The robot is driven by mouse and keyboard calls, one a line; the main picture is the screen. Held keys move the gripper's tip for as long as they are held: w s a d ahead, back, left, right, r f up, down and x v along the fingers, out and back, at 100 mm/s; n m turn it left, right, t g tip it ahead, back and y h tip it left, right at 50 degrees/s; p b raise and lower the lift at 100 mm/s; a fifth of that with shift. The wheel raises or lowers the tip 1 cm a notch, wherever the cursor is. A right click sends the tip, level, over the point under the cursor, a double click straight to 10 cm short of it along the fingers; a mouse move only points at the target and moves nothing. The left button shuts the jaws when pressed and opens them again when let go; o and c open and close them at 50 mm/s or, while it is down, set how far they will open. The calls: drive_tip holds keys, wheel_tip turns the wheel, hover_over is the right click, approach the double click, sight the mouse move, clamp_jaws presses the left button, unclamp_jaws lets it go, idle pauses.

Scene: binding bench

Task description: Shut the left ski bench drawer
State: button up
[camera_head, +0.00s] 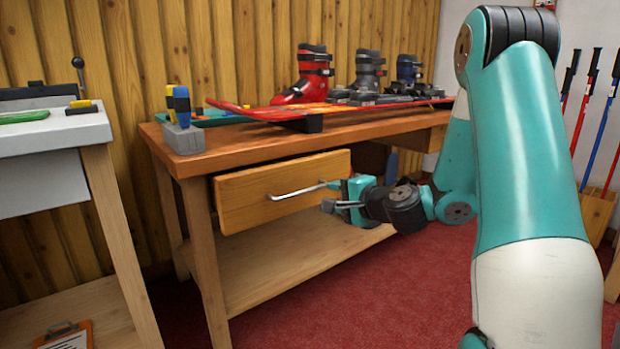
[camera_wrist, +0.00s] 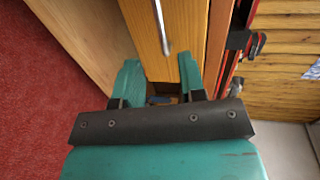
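The left ski bench drawer (camera_head: 245,203) has a light wooden front with a silver bar handle (camera_head: 295,192). Its front appears to stand slightly out from the bench frame; how far is hard to tell. My gripper (camera_head: 335,196) is at the right end of the drawer front, close to the handle's right end. In the wrist view, my gripper (camera_wrist: 160,78) has its two teal fingers apart, with nothing held between them. The drawer front (camera_wrist: 180,30) and handle (camera_wrist: 161,25) lie just beyond the fingertips there. Contact with the drawer cannot be made out.
The ski bench (camera_head: 225,155) carries a red ski (camera_head: 265,113), several ski boots (camera_head: 313,75) and a grey holder (camera_head: 183,138). A lower shelf (camera_head: 290,262) runs below the drawer. A white-topped bench (camera_head: 50,130) stands left. Red carpet (camera_head: 330,310) in front is clear.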

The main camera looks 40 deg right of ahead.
sight(311, 190)
drive_tip(key=p+x, duration=0.4)
drive_tip(key=x, duration=0.6)
drive_tip(key=shift+r+p, duration=0.15)
drive_tip(key=shift+p, duration=0.15)
drive_tip(key=shift+w+f, duration=0.2)
drive_tip(key=shift+w, duration=0.2)
clamp_jaws()
